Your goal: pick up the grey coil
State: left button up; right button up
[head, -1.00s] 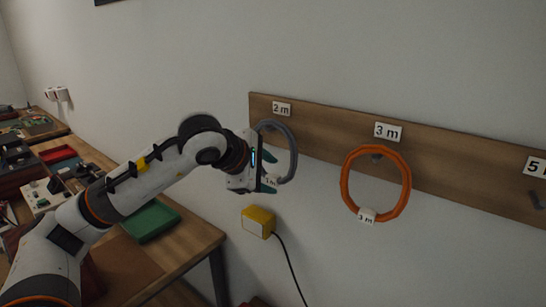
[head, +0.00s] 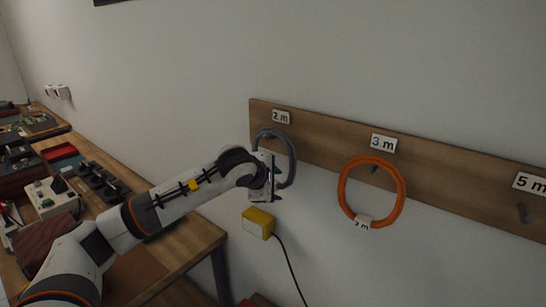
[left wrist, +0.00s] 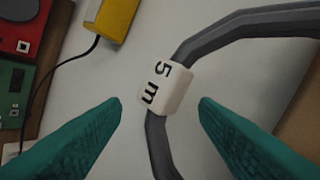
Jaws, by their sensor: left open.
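The grey coil (head: 291,160) hangs on the wooden board under the "2 m" label (head: 281,117). My left gripper (head: 272,182) is at its lower left part, hiding some of the ring. In the left wrist view the grey coil (left wrist: 222,37) runs between the two teal fingers (left wrist: 160,102), which are open. A white tag (left wrist: 165,86) reading "5 m" sits on the coil just beyond the fingertips, roughly centred in the gap. Whether a finger touches the coil, I cannot tell. My right gripper is not in view.
An orange coil (head: 402,192) hangs to the right under the "3 m" label (head: 383,143). A peg under "5 m" (head: 522,212) is bare. A yellow box (head: 257,223) with a black cable is on the wall below. A cluttered workbench (head: 205,236) stands at left.

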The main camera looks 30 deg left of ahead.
pick_arm(q)
jog(key=shift+w+f, duration=0.35)
jog(key=shift+s, duration=0.1)
jog(key=c, duration=1)
jog(key=shift+r, duration=0.1)
jog(key=shift+r, duration=0.1)
jog(key=shift+r, duration=0.2)
grip_shut()
jog(key=s+r+b, duration=0.3)
jog(key=s+b, duration=0.7)
jog(key=s, duration=0.8)
jog(key=shift+d, duration=0.3)
